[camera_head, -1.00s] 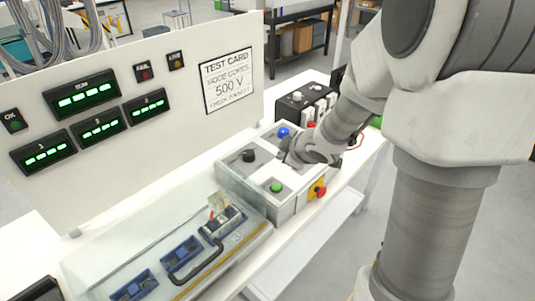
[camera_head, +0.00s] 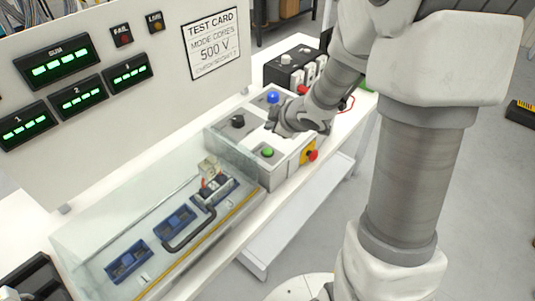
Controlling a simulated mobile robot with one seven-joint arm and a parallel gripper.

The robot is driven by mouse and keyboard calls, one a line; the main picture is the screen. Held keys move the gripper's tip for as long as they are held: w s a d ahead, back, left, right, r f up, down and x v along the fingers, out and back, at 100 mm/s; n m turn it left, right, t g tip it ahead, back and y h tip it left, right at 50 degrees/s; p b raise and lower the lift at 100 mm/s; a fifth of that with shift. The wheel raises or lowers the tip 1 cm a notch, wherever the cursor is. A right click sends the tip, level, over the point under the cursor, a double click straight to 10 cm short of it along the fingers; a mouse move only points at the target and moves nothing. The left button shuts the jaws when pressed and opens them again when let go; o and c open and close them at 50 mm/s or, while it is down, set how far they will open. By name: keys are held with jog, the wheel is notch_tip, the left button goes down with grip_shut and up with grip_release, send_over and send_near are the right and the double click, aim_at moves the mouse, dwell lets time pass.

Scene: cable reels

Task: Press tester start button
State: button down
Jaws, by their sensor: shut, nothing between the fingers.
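The tester's control box (camera_head: 222,141) stands on the white bench, right of the clear-covered fixture. Its top carries a green button (camera_head: 267,152), a blue button (camera_head: 272,97) and a black knob (camera_head: 237,121). A red button (camera_head: 312,155) on a yellow plate sits on the box's front side. My gripper (camera_head: 272,127) is shut and empty over the box top, between the blue and green buttons and behind the green one. It appears apart from the green button. Whether the fingertips touch the box top cannot be told. Any label by the buttons is unreadable.
The clear-covered fixture (camera_head: 100,216) holds blue blocks and a black handle. An upright panel with green displays (camera_head: 60,67) and a test card (camera_head: 213,44) stands behind. A black unit (camera_head: 287,68) with a red knob is beyond the box. My arm fills the right side.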

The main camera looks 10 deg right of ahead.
aim_at(270, 153)
jog(key=shift+f+b, duration=2.85)
jog(key=shift+f, duration=0.5)
jog(key=shift+f, duration=0.1)
jog(key=shift+f+b, duration=0.3)
jog(key=shift+f+b, duration=0.45)
jog(key=shift+f, duration=0.05)
jog(key=shift+r, duration=0.1)
jog(key=shift+r+p, duration=0.8)
jog(key=shift+p, duration=0.15)
notch_tip(270, 153, up, 5)
jog(key=p, duration=0.5)
jog(key=shift+r, duration=0.1)
